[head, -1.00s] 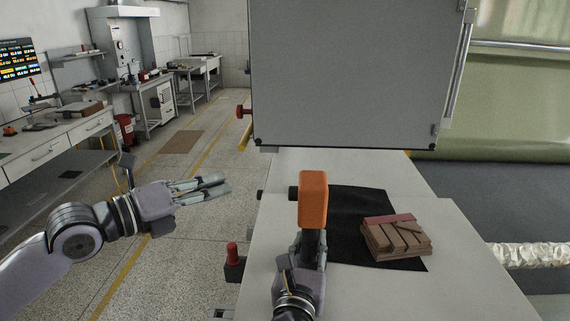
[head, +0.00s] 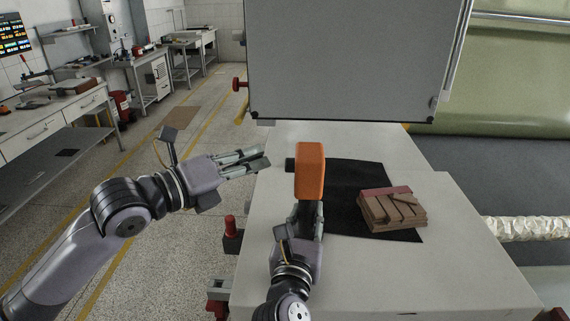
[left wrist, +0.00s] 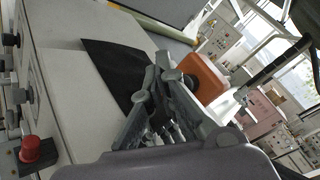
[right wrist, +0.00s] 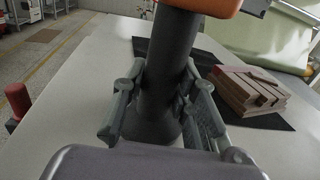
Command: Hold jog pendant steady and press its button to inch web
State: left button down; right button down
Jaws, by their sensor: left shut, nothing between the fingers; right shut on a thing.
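The jog pendant has an orange head (head: 311,172) and a dark handle. It stands upright over the pale table, and a dark button (head: 290,164) sticks out of the left side of its head. My right gripper (head: 305,222) is shut around the handle, which fills the space between the fingers in the right wrist view (right wrist: 168,80). My left gripper (head: 262,160) is shut and empty, its fingertips pointing right, a short gap left of the button.
A black mat (head: 350,190) lies on the table (head: 400,280), with a stack of brown wooden blocks (head: 392,210) on it to the right. A big grey panel (head: 350,60) stands behind. A red knob (head: 230,226) sits by the table's left edge.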

pick_arm(q)
jog(key=shift+d, duration=0.6)
dwell(1.1)
jog(key=shift+d, duration=0.4)
jog(key=shift+d, duration=0.55)
dwell(2.2)
jog(key=shift+a, duration=0.95)
jog(key=shift+a, duration=2.55)
